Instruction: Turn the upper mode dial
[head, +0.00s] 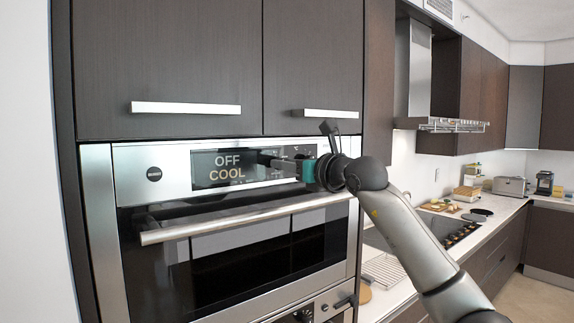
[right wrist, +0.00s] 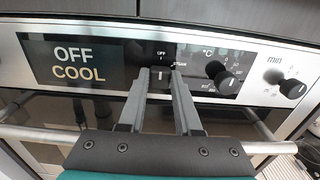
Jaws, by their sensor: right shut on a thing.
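The upper oven's mode dial (right wrist: 160,82) is a dark knob on the steel control panel, with its white mark upright under the OFF label. A STEAM label sits to its right. My right gripper (right wrist: 160,74) is shut on the dial, one finger on each side; the fingers partly cover it. In the head view my right gripper (head: 284,164) reaches the panel from the right and hides the dial. The display (head: 228,167) reads OFF and COOL. My left gripper is not in view.
A temperature dial (right wrist: 228,83) and a minutes dial (right wrist: 292,88) stand to the right on the same panel. The oven's handle bar (head: 240,219) runs just below. Cabinet doors (head: 312,60) are above; a counter (head: 500,212) lies to the right.

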